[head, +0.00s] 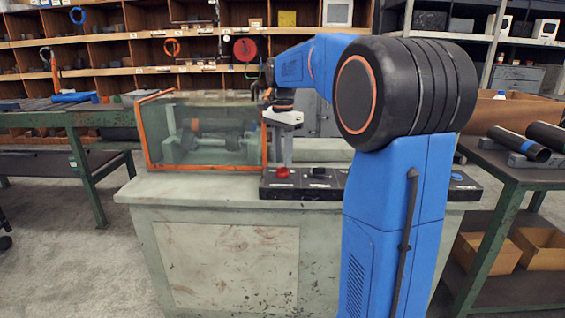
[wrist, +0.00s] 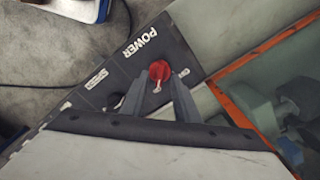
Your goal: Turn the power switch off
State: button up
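The red power switch knob (head: 282,173) sits on a black control panel (head: 359,185) on the bench top. In the wrist view the red knob (wrist: 159,70) is beside the white POWER label (wrist: 139,42). My gripper (head: 284,160) points down just above the knob. In the wrist view my gripper (wrist: 157,82) shows two grey fingers spread apart, with the knob at the gap between their tips. I cannot tell whether the fingers touch it. The knob's turn position is unclear.
A black knob (head: 318,172) is beside the red one on the panel. A glass case with an orange frame (head: 148,135) stands on the bench (head: 215,187) to the left. At the right, a green table (head: 515,170) holds dark pipes (head: 518,143).

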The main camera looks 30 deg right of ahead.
aim_at(283, 171)
jog(key=shift+f, duration=1.1)
grip_shut()
